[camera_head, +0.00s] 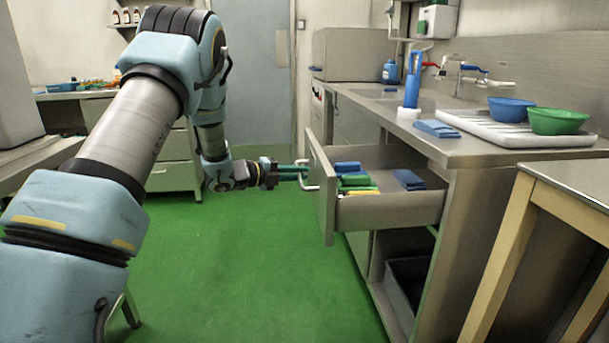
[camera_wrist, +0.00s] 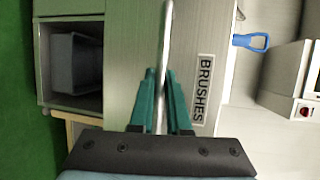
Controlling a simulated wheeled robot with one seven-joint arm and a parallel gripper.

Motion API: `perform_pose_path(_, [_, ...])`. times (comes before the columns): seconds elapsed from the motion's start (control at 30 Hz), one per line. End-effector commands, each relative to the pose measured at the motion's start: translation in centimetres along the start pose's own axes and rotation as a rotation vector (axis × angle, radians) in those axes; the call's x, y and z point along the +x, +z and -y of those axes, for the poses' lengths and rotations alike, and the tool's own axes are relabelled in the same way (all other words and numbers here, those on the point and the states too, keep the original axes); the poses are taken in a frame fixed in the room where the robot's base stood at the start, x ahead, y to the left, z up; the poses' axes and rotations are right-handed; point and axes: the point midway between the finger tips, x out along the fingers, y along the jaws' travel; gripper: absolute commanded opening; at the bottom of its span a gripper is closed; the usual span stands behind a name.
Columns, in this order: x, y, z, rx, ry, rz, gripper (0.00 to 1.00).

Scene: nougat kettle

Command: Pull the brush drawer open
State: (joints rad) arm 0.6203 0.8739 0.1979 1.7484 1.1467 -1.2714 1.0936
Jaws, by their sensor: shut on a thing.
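The brush drawer (camera_head: 390,211) stands pulled out of the steel counter in the head view. Blue, green and yellow items lie inside it. Its front (camera_wrist: 128,45) fills the middle of the wrist view and bears a label reading BRUSHES (camera_wrist: 203,88). My gripper (camera_head: 304,175) is at the drawer's front from the left. In the wrist view its green fingers (camera_wrist: 161,95) are shut on the bar handle (camera_wrist: 166,40), one on each side of it.
The counter (camera_head: 440,147) above holds a drainer tray (camera_head: 480,125) with a blue bowl (camera_head: 509,108) and a green bowl (camera_head: 558,121). A dark bin (camera_head: 410,278) sits below the drawer. A wooden-legged table (camera_head: 500,250) stands at right. Green floor (camera_head: 240,270) is clear at left.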

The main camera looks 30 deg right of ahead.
Motion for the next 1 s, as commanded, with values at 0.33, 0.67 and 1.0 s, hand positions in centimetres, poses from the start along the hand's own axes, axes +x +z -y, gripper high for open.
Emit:
perform_pose_path(0.33, [0.0,0.1,-0.1,0.000,0.001,0.002,0.24])
perform_pose_path(0.67, [0.0,0.0,0.0,0.001,0.000,0.001,0.45])
perform_pose_path(1.0, [-2.6,0.1,-0.1,0.001,0.001,0.004,0.45])
